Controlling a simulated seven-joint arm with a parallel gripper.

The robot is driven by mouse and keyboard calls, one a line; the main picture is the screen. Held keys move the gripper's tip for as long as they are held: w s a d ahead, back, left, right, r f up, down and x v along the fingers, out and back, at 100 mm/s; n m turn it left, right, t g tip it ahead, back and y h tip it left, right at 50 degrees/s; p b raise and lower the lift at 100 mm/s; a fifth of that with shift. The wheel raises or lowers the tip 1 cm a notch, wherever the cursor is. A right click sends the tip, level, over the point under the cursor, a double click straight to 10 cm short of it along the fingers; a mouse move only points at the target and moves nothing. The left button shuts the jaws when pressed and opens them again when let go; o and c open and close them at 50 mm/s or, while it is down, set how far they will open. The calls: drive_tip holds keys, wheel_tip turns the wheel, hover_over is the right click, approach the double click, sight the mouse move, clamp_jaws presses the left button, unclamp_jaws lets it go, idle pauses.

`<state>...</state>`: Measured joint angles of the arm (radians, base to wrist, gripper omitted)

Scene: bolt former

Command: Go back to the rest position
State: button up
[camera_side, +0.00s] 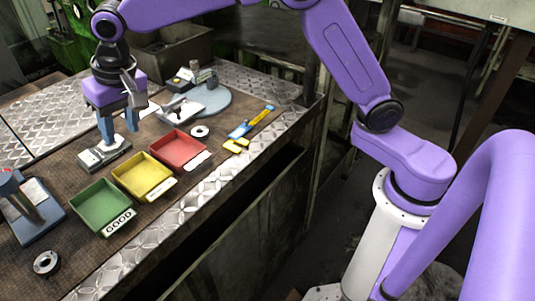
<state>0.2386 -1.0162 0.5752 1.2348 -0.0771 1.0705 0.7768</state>
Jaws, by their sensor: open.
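My gripper (118,126) hangs at the left over the workbench, with its two blue fingers pointing down and apart. It is open, and I see nothing between the fingers. The fingertips are just above or beside a small grey device (103,154) with a light face; I cannot tell whether they touch it. My purple arm reaches from its base on the right across the top of the view to the gripper.
Green (101,206), yellow (144,177) and red (180,150) trays stand in a row, looking empty. A blue stand (33,212) is at the left, a ring (46,262) in front, another ring (200,131) behind the red tray. A yellow-blue tool (252,121) lies right.

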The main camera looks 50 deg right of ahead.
drive_tip(key=s+d+f+n+g, duration=0.1)
drive_tip(key=s+d+n, duration=0.5)
drive_tip(key=s+d, duration=0.6)
drive_tip(key=s+d+f+n+g+h, duration=0.1)
drive_tip(key=s+d+f+n, duration=0.3)
drive_tip(key=s+d, duration=0.9)
drive_tip(key=s+n, duration=0.2)
drive_tip(key=s, duration=0.6)
drive_tip(key=shift+d+g, duration=0.3)
